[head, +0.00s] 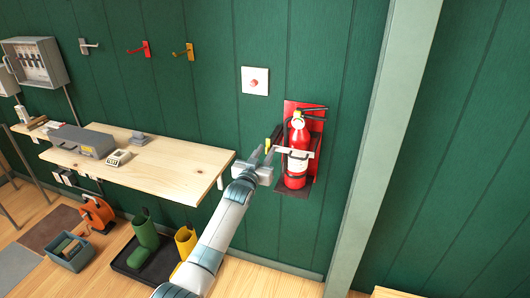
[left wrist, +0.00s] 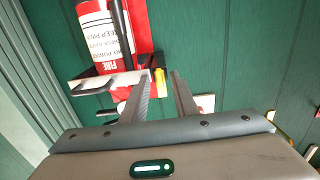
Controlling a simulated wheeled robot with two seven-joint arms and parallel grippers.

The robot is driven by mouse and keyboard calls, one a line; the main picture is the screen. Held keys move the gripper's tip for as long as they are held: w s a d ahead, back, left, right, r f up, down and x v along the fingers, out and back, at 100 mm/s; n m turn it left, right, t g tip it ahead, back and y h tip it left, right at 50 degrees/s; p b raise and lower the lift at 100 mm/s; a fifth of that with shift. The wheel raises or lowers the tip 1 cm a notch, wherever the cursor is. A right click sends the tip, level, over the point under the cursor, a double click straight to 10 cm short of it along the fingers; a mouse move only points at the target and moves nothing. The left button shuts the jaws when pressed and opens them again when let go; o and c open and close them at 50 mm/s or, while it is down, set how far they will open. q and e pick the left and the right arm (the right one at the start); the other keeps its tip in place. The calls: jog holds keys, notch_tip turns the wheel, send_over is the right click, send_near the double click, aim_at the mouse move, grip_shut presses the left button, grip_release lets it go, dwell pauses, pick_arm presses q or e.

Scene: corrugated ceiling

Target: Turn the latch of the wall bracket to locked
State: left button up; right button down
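The red fire extinguisher (head: 297,165) stands upright in a red wall bracket (head: 316,120) on the green wall. A pale bar (head: 300,154) crosses its front. The small yellow latch (head: 268,145) is at the left end of this bar. In the left wrist view the yellow latch (left wrist: 160,80) shows between the fingertips, beside the black and red bracket edge. My left gripper (head: 263,156) is open, its fingers (left wrist: 161,86) on either side of the latch in that picture. I cannot tell if they touch it. My right gripper is not in view.
A wooden workbench (head: 180,166) with a grey toolbox (head: 82,140) stands to the left. Boots (head: 144,234) stand on a black tray below. A white wall plate with a red button (head: 254,82) is above the latch. A pale green post (head: 385,140) rises right of the bracket.

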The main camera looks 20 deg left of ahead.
pick_arm(q)
grip_shut()
jog(key=shift+m, duration=0.4)
jog(key=m+b, duration=0.1)
jog(key=m, duration=0.3)
jog(key=shift+d, duration=0.1)
jog(key=m, duration=0.3)
jog(key=shift+f+m+b, duration=0.1)
jog(key=shift+m+b, duration=0.25)
jog(key=shift+m, duration=0.05)
jog(key=m, duration=0.4)
jog(key=shift+d, duration=0.1)
jog(key=m, duration=0.5)
jog(key=shift+f, duration=0.15)
jog(key=shift+m, duration=0.3)
